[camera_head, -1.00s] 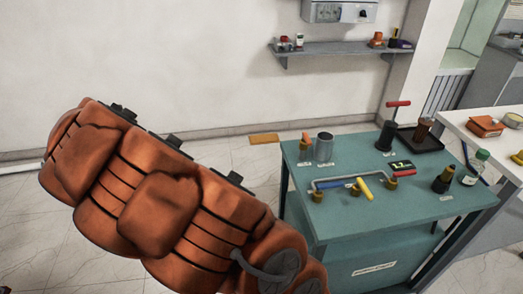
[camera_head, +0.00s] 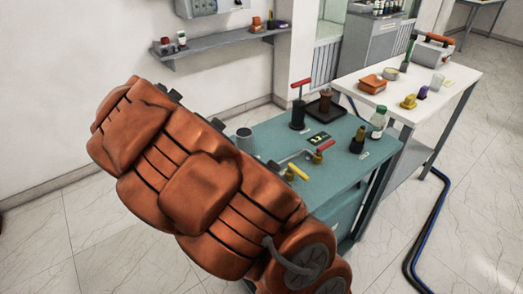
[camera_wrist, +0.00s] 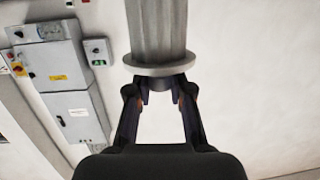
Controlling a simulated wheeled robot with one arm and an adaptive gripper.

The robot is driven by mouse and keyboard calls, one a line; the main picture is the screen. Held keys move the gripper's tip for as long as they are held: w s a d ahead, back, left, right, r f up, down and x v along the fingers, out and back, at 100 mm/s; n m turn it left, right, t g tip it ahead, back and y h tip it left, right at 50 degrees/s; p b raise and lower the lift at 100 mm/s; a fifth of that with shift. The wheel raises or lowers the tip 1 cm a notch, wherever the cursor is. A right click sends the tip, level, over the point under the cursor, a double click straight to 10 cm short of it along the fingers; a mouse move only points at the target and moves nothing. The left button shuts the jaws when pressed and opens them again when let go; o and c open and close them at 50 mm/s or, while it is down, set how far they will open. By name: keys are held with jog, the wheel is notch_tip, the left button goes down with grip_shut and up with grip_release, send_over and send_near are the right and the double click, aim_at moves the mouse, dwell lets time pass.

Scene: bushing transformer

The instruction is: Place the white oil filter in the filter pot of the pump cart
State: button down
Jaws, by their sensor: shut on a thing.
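In the wrist view my gripper (camera_wrist: 159,98) is shut on a pale grey-white ribbed cylinder with a wide end flange, which looks like the white oil filter (camera_wrist: 159,35). The fingers hold it at a small stub below the flange, and its far end runs out of the picture. In the head view my orange arm hides the gripper and the filter. The teal pump cart (camera_head: 345,180) stands right of my arm. A grey metal cylinder (camera_head: 245,141), which looks like the filter pot, stands at the cart's far left corner, partly hidden by my arm.
The cart top also holds a red-handled black pump (camera_head: 298,115), a black tray (camera_head: 325,110), yellow-handled (camera_head: 298,172) and red-handled valves, and bottles. A white table (camera_head: 435,80) stands behind right. A wall shelf (camera_head: 220,42) is at the back. Hoses (camera_head: 432,225) lie on the floor.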

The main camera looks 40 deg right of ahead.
jog(key=d+r+n+g+y+b, duration=0.15)
jog(key=d+r+n+y, duration=0.35)
jog(key=d+r, duration=0.55)
jog(key=s+d+f+n+g+y+b, duration=0.1)
jog(key=s+d+f+n+y, duration=0.15)
jog(key=s+d, duration=0.65)
jog(key=s+d+f+n+g+y+b, duration=0.1)
jog(key=s+d+f+y, duration=0.2)
jog(key=s+d, duration=0.55)
notch_tip(320, 180, down, 18)
jog(key=p, duration=0.2)
jog(key=shift+w+d+r, duration=0.15)
jog(key=shift+d+r, duration=0.05)
jog(key=shift+d, duration=0.2)
jog(key=shift+f+m, duration=0.1)
jog(key=shift+m, duration=0.15)
jog(key=c, duration=1.1)
grip_release()
jog(key=shift+f+h, duration=0.1)
jog(key=shift+h, duration=0.15)
jog(key=shift+o, duration=0.2)
